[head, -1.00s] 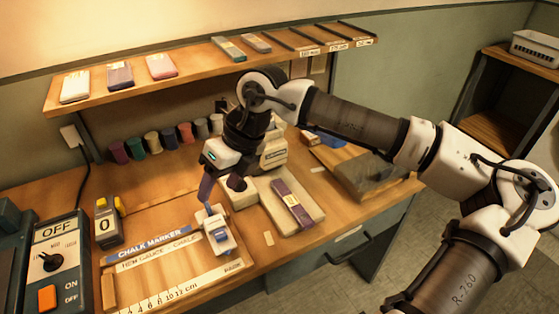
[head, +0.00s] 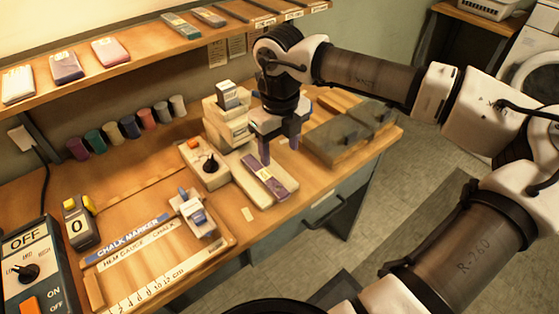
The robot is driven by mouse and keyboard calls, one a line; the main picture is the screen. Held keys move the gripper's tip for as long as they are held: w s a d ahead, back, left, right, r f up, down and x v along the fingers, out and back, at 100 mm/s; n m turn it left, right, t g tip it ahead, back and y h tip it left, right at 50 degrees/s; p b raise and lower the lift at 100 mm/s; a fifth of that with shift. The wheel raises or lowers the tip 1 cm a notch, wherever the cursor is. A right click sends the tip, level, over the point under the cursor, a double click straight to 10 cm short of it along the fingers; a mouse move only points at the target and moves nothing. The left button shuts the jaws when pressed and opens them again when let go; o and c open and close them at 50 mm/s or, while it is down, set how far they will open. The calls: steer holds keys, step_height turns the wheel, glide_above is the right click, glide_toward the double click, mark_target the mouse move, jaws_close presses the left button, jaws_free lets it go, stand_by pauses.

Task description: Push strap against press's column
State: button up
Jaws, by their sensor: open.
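The purple strap (head: 267,181), with a pale label, lies lengthwise on the pale base plate (head: 254,195) of the press. The press's column (head: 225,128) is the cream block rising at the plate's back left, with a small grey-topped piece above it. My gripper (head: 279,156) points down at the strap's right, far side, with its fingers apart and nothing between them. The left finger is close to the strap's far edge; I cannot tell whether it touches. The right finger is over the bench beyond the plate. The strap's back end is near the column's foot.
A control box (head: 204,167) with a black knob stands left of the plate. Dark grey blocks (head: 347,133) lie to the right. A shelf (head: 150,62) overhangs the bench's back.

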mark_target(267, 177)
step_height(267, 177, down, 13)
steer(key=shift+f+p, duration=0.1)
steer(key=shift+p, duration=1.15)
steer(key=c, duration=1.1)
steer(key=shift+w+a+b, duration=0.55)
steer(key=shift+w+a, duration=0.2)
steer(key=shift+w, duration=0.25)
steer(key=shift+w+a+b, duration=0.5)
steer(key=shift+w+a, duration=0.2)
steer(key=shift+w, duration=0.35)
steer(key=o, duration=1.1)
steer(key=shift+a, duration=0.1)
